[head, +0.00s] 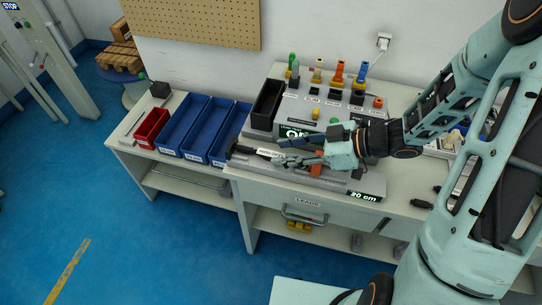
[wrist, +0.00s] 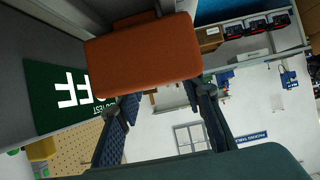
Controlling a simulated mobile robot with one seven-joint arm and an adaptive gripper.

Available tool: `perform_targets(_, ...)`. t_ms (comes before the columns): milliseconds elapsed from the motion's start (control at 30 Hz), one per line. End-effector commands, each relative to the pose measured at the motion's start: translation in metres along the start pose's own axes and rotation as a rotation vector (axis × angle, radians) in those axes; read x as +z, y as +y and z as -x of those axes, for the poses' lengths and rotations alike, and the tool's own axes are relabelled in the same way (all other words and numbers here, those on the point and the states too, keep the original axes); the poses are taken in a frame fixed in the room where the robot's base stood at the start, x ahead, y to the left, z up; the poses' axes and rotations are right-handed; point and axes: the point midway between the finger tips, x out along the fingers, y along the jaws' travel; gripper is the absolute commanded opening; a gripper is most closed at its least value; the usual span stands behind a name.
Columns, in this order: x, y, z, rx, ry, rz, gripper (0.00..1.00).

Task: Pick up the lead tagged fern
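My gripper (head: 280,160) reaches left, low over the front of the grey test unit on the bench. In the wrist view its two fingers stand apart with background showing between them; an orange block (wrist: 140,58) covers their far ends. A black-ended piece with a white tag (head: 270,153) lies just left of the fingertips; contact cannot be told. Upright plugs stand at the back of the unit: a green one (head: 290,62), a cream one (head: 318,70), an orange one (head: 338,72) and a blue one (head: 362,72). No tag reading fern is legible.
The green OFF display (head: 293,132) sits close behind my gripper. A black bin (head: 266,105), blue bins (head: 205,128) and a red bin (head: 152,127) stand to the left. The LEADS drawer (head: 306,203) is below. Small black connectors (head: 421,204) lie at right.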

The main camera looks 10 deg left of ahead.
Motion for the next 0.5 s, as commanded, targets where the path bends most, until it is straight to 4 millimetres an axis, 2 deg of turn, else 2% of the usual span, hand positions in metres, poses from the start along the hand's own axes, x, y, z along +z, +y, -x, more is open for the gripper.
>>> perform_targets(100, 0.001, -0.003, -0.019, -0.003, 0.001, -0.001, 0.35)
perform_targets(200, 0.0, -0.002, -0.027, -0.001, 0.0, -0.001, 0.35)
perform_targets(467, -0.001, -0.002, -0.029, 0.001, 0.0, -0.001, 0.35)
perform_targets(500, -0.001, -0.002, -0.029, 0.001, 0.0, -0.001, 0.31)
